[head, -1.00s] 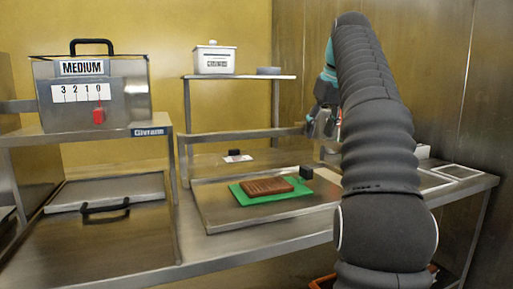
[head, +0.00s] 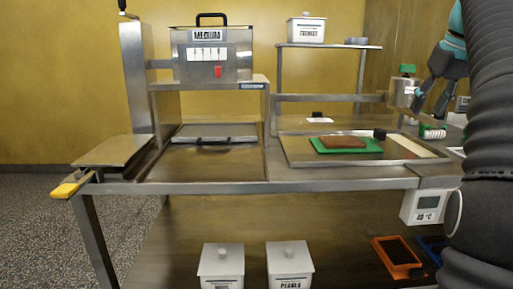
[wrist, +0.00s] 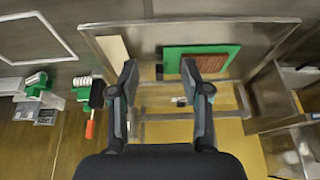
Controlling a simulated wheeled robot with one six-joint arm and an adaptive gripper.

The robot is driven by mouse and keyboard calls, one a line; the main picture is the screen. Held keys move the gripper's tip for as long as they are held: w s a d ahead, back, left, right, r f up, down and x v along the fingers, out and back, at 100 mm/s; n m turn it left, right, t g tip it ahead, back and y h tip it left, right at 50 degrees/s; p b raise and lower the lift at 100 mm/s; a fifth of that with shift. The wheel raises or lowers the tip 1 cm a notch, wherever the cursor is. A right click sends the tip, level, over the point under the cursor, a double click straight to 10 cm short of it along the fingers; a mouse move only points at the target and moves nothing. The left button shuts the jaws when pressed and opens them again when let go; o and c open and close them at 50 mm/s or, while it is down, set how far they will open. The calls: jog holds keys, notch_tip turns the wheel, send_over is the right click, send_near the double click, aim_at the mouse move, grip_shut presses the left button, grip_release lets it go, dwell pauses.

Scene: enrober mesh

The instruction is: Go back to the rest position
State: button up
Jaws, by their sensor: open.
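My gripper (head: 431,98) is at the right of the head view, raised above the right end of the bench. In the wrist view my gripper (wrist: 158,78) is open, with its two fingers apart and nothing between them. Below it lies a steel tray (wrist: 140,38) with a green mat (wrist: 174,60) and a brown slab (wrist: 217,52) on it. In the head view the green mat (head: 318,148) and brown slab (head: 343,142) lie flat on the tray. My dark ribbed arm covers the right edge of the head view.
A steel box marked MEDIUM (head: 212,65) stands on a raised shelf. A white lidded tub (head: 306,31) stands on the back shelf. A 40 °C display (head: 428,207) hangs at the bench's front right. Orange (head: 396,250) and white bins (head: 221,262) are below. Floor at the left is clear.

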jog(key=s+a+f, duration=1.1)
jog(key=a+f, duration=0.1)
jog(key=a, duration=0.3)
jog(key=s+a+f, duration=0.3)
jog(key=s+f, duration=0.3)
jog(key=f, duration=0.4)
jog(key=s+a+f+t, duration=0.1)
jog(key=s+a+f, duration=0.2)
jog(key=s+f, duration=0.4)
notch_tip(320, 180, down, 3)
jog(key=shift+s+a+r, duration=0.1)
jog(key=shift+s+a, duration=0.15)
jog(key=shift+s, duration=0.05)
